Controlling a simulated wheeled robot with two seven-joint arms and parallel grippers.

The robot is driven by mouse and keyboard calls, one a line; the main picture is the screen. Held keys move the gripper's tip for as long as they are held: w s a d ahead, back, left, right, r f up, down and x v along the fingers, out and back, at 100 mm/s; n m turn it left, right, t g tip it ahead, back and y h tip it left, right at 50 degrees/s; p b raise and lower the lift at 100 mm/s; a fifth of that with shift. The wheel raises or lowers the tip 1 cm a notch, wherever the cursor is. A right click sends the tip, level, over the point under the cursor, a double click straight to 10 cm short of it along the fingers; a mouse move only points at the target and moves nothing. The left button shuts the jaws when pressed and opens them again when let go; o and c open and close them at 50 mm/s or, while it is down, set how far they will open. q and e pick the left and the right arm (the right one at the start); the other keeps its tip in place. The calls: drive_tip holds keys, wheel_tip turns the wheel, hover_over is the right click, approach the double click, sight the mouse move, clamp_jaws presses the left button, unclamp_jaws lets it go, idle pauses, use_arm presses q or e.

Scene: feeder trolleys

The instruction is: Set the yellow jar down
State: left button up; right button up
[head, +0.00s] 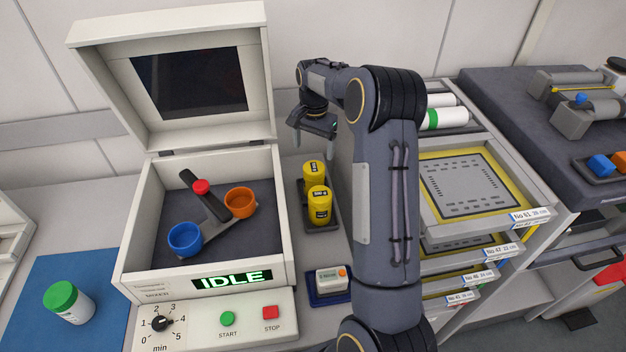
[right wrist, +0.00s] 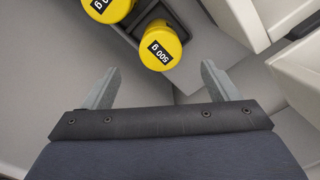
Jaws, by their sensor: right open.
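Two yellow jars stand upright in a dark narrow tray (head: 323,228) right of the mixer, a front jar (head: 319,207) and a back jar (head: 312,171). In the right wrist view one yellow jar (right wrist: 160,47) with a "500 g" label is just beyond the fingertips, and another yellow jar (right wrist: 106,8) is cut by the top edge. My right gripper (head: 313,142) is open and empty, behind and above the jars. In the right wrist view its fingers (right wrist: 158,78) are apart with nothing between them. My left gripper is out of view.
The mixer (head: 205,295) has its lid up and reads IDLE, with a blue cup (head: 185,240) and an orange cup (head: 240,203) inside. A small scale (head: 332,281) sits in front of the tray. A green-capped jar (head: 68,302) stands on a blue mat.

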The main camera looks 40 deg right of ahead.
drive_tip(key=s+a+r+n+t+y, duration=0.25)
drive_tip(key=s+a+r+n, duration=0.35)
drive_tip(key=s+a+r, duration=0.8)
drive_tip(key=s+a+f+n+t, duration=0.1)
drive_tip(key=s+a+f+n, duration=0.1)
drive_tip(key=s+a, duration=0.3)
drive_tip(key=s+a+f+n+t+y, duration=0.1)
drive_tip(key=s+a, duration=0.4)
drive_tip(key=s, duration=0.5)
wheel_tip(320, 180, down, 3)
drive_tip(key=n+t, duration=0.1)
drive_tip(key=n, duration=0.1)
drive_tip(key=shift+s+r+n, duration=0.15)
drive_tip(key=shift+s+n, duration=0.25)
